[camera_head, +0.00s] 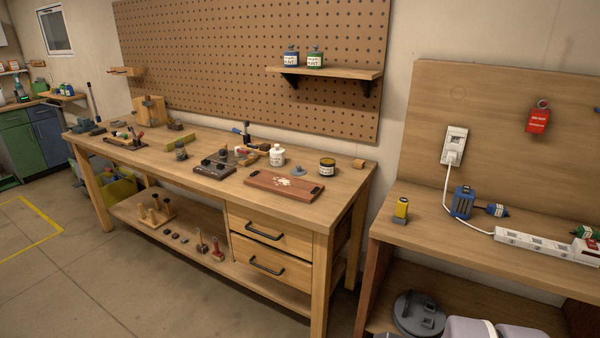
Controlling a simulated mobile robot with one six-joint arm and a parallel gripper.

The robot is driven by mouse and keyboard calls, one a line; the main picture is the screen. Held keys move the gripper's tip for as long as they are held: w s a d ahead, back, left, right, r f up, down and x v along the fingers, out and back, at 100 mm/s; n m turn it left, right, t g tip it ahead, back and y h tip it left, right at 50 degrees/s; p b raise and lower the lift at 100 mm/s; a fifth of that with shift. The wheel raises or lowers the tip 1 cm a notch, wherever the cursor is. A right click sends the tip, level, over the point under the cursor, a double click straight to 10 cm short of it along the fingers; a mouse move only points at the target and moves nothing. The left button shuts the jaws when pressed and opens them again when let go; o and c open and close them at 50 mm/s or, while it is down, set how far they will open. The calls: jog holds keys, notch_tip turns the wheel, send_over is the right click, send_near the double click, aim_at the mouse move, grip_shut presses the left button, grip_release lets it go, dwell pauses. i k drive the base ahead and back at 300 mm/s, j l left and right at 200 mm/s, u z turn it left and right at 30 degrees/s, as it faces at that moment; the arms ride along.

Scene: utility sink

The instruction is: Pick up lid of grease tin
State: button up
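A small round tin (327,169) with a dark body and a yellowish label stands upright near the right end of the workbench. It looks like the grease tin, but its label is too small to read. Its lid (327,161) appears as a dark disc on top, and I cannot tell how tightly it sits. My gripper is not in view.
A brown board (262,189) with pale bits lies left of the tin. A white bottle (277,156) stands behind the board. A small wooden block (358,163) sits right of the tin. A shelf (345,72) overhangs the bench's back. Floor in front is clear.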

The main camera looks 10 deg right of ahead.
aim_at(298, 171)
jog(key=i+j+z, duration=0.2)
jog(key=i+j, duration=0.45)
jog(key=i, duration=0.2)
jog(key=i+j+z, duration=0.25)
jog(key=i+j, duration=0.5)
jog(key=i+j+z, duration=0.2)
jog(key=i+j, duration=0.65)
